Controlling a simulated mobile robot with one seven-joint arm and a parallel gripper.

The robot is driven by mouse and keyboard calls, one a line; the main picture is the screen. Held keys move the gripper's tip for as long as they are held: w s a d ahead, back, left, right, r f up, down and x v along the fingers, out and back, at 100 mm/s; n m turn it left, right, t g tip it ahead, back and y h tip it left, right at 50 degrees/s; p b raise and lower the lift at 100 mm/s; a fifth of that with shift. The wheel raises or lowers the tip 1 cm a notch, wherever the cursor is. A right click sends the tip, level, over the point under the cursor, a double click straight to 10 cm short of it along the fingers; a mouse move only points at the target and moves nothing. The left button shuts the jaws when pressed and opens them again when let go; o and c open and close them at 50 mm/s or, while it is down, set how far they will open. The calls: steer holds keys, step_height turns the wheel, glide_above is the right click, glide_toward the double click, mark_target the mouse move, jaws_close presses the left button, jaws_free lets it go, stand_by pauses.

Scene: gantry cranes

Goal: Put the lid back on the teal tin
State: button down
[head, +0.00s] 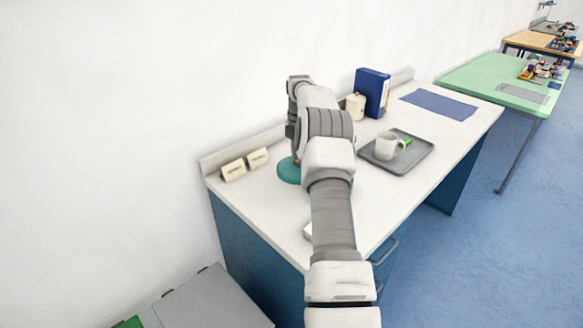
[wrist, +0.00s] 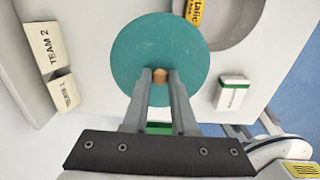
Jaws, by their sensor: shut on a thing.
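The teal round lid (wrist: 135,55) with a small orange-brown knob (wrist: 160,75) is in the wrist view. My gripper (wrist: 160,74) is shut on the knob, with the disc beyond the fingertips. In the head view the lid (head: 289,171) shows as a teal edge left of my arm, over the white counter. My arm hides the rest of it and my fingers there. I cannot make out the teal tin's body; a round, shallow grey shape (wrist: 236,38) at the top of the wrist view is cut off and partly covered, so I cannot tell what it is.
Two cream name cards (head: 245,165) stand left on the counter (head: 375,205). A grey tray (head: 405,165) holds a white mug (head: 386,146) and a green item. A blue binder (head: 371,92) and cream jar (head: 355,106) stand behind. A white-green box (wrist: 232,92) lies near the lid.

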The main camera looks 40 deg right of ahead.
steer(key=shift+w+d+r+p, duration=0.2)
steer(key=shift+d+r, duration=0.15)
steer(key=shift+d, duration=0.15)
steer(key=shift+w+d+r+p, duration=0.2)
steer(key=shift+d+r, duration=0.1)
steer(key=shift+d, duration=0.15)
